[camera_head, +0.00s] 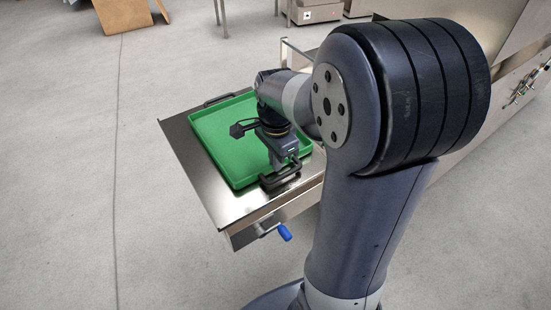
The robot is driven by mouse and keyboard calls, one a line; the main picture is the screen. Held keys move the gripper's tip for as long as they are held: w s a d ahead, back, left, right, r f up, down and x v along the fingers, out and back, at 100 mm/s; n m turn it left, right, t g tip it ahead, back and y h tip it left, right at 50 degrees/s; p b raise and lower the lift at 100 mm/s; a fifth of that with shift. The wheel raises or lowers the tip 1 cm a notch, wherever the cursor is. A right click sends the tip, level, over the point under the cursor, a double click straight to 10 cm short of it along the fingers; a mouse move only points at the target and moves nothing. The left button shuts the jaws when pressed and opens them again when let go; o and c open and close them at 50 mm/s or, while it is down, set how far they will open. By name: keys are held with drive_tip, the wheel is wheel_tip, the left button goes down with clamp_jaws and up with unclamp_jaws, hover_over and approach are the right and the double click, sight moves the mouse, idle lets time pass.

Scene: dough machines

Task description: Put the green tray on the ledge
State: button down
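The green tray (215,133) is shallow and square with raised rims, and it lies on a flat steel surface (190,165) that juts out like a ledge from the machine. One black handle (219,99) is on the tray's far side and another (268,185) on its near side. My gripper (283,168) points down at the near rim, right at the near handle. Its fingertips are small and partly hidden, so I cannot tell whether they close around the handle. My arm hides the tray's right part.
A blue-handled lever (284,233) sticks out below the steel surface's near edge. The steel machine body (510,60) stands to the right, partly behind my arm. The grey floor at left is clear.

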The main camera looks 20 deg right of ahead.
drive_tip(key=shift+f, duration=0.15)
drive_tip(key=c, duration=1.6)
unclamp_jaws()
wheel_tip(320, 180, up, 12)
drive_tip(key=p, duration=0.1)
drive_tip(key=shift+r, duration=0.2)
